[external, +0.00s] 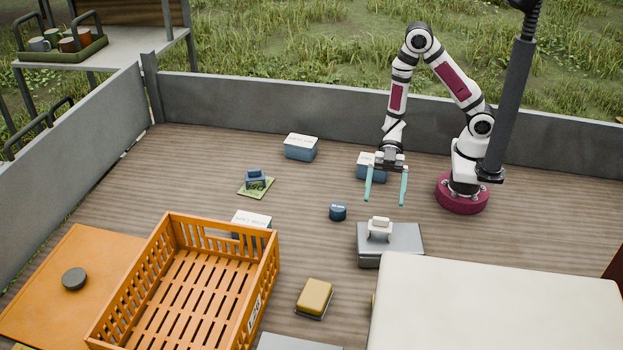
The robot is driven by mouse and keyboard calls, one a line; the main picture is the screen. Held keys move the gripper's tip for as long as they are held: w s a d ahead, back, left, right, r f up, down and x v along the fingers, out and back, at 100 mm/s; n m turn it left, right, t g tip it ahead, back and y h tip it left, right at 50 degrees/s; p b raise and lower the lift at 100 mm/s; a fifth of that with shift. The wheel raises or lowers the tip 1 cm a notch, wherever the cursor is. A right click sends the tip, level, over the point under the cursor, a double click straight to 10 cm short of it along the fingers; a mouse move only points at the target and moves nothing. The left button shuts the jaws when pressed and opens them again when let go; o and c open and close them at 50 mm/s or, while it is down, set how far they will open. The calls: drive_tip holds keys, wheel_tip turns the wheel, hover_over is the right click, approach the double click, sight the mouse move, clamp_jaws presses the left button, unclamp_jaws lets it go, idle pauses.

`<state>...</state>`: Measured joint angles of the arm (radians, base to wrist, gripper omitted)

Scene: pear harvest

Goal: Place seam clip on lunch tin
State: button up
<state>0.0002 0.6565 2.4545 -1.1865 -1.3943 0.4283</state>
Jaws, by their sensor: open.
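My gripper (386,199) hangs with its two teal fingers pointing down, spread apart and empty. It is above and slightly behind a small pale clip-like piece (380,228), which looks like the seam clip. That piece sits on top of a grey box (405,240). A small tin with a yellow lid (315,295) lies on the deck left of and nearer than the grey box; it may be the lunch tin, but I cannot tell for sure.
An orange crate (262,268) stands at the front left, and a large cream box (500,300) at the front right. A dark blue round container (338,211), a blue piece on a green pad (257,188) and white-lidded blue boxes (301,147) stand around. Deck between them is clear.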

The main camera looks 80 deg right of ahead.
drive_tip(key=w+d+r+m+t+h, duration=0.3)
drive_tip(key=w+d+m+t+h, duration=0.5)
drive_tip(key=w+d, duration=0.55)
drive_tip(key=s+d+r+m+h, duration=0.2)
drive_tip(key=d+m+h, duration=0.25)
drive_tip(key=d, duration=0.35)
drive_tip(key=s+d+r+m+g+h, duration=0.2)
drive_tip(key=s+m, duration=0.2)
drive_tip(key=s, duration=0.2)
drive_tip(key=s+d+r+m+g+h, duration=0.1)
drive_tip(key=s+d+m+g, duration=0.15)
drive_tip(key=s, duration=0.35)
drive_tip(key=s+a+r+m+g+y, duration=0.2)
drive_tip(key=s+a+m+g+y, duration=0.1)
drive_tip(key=s+a, duration=0.5)
drive_tip(key=s+m, duration=0.1)
drive_tip(key=s, duration=0.2)
drive_tip(key=shift+s+a+r+m+g+y, duration=0.15)
drive_tip(key=shift+a+r+m+g+y, duration=0.1)
drive_tip(key=shift+a+m+g+y, duration=0.1)
